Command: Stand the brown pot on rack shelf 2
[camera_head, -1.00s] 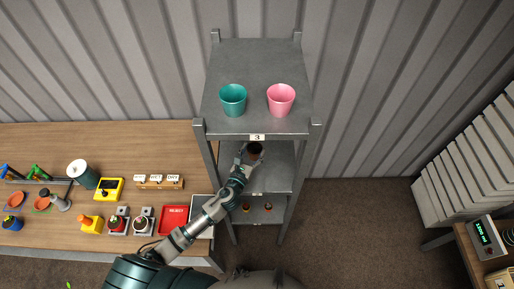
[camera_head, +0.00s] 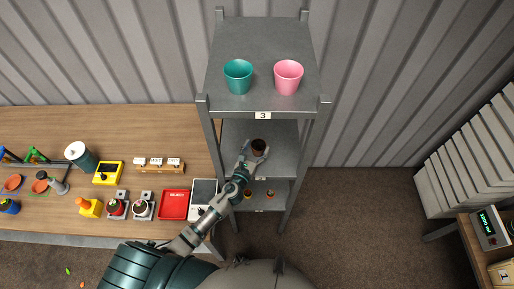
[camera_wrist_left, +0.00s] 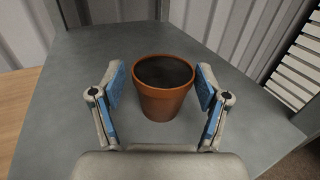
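The brown pot (camera_head: 258,147) stands upright on the rack's middle shelf (camera_head: 285,158), the one below the top shelf labelled 3. In the left wrist view the pot (camera_wrist_left: 164,88) has a wide rim and dark inside, and its base appears to rest on the grey shelf surface. My left gripper (camera_wrist_left: 160,84) is open, with blue-padded fingers on either side of the pot and a small gap at each side. The left gripper (camera_head: 254,153) also shows at the pot in the head view. My right gripper is not in view.
A teal pot (camera_head: 238,77) and a pink pot (camera_head: 288,77) stand on the top shelf. Small pots (camera_head: 270,194) sit on the lower shelf. Rack posts flank my arm. A wooden bench (camera_head: 60,125) with a red tray (camera_head: 174,205) is at left.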

